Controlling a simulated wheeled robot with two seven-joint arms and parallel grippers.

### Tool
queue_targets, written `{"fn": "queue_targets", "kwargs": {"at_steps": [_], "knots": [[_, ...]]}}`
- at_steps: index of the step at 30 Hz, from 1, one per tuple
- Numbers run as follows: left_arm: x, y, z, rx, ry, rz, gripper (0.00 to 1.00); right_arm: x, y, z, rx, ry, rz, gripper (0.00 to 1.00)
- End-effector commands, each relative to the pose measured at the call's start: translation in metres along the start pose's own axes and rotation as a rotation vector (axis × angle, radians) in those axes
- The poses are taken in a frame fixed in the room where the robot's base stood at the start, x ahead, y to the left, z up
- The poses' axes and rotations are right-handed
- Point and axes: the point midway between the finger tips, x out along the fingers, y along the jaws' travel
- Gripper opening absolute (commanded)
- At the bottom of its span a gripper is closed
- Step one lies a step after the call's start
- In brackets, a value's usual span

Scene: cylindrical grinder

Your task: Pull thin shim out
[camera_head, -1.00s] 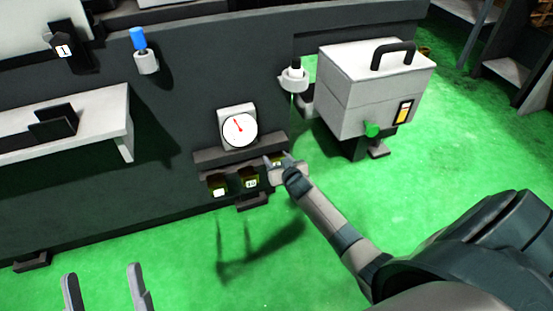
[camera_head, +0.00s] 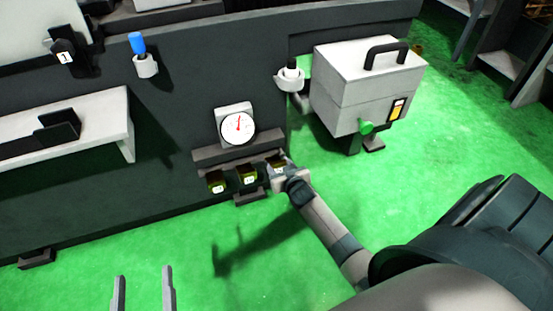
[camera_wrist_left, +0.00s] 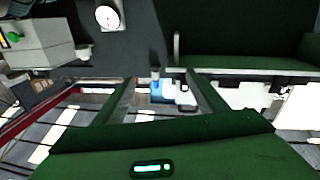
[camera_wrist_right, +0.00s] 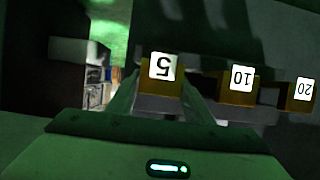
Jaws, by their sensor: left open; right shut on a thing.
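The shim tab labelled 5 is yellow-brown with a white label; it shows upside down in the right wrist view (camera_wrist_right: 160,88), between my right fingers. In the head view, my right gripper (camera_head: 279,170) is shut on it at the right end of the row and mostly covers it. The tab labelled 10 (camera_head: 247,175) and the tab labelled 20 (camera_head: 217,182) sit to its left, below the same ledge. My left gripper (camera_head: 143,277) is open and empty, low at the left, well away from the tabs.
A dial gauge (camera_head: 237,126) stands on the grey ledge (camera_head: 205,157) above the tabs. A grey box with a black handle (camera_head: 365,90) stands at the right. A white shelf (camera_head: 80,125) juts out at the left. The green floor in front is clear.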

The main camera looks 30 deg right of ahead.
Motion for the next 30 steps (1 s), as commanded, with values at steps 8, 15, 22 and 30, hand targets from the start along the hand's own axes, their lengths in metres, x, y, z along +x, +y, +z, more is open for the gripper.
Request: {"fn": "queue_targets", "kwargs": {"at_steps": [8,15,22,30], "knots": [[0.0,-0.005,0.015,-0.004,-0.083,-0.009,0.66,-0.006,0.0,0.005,0.001,-0.004,0.0,0.07],[0.0,-0.005,0.014,-0.004,-0.08,-0.009,0.66,-0.007,-0.001,0.007,0.001,-0.006,-0.001,0.54],[0.0,-0.005,0.014,-0.004,-0.079,-0.009,0.66,-0.006,0.0,0.004,0.001,-0.003,0.0,0.66],[0.0,-0.005,0.014,-0.004,-0.087,-0.009,0.66,-0.009,0.0,0.003,0.0,-0.001,0.0,0.66]]}}
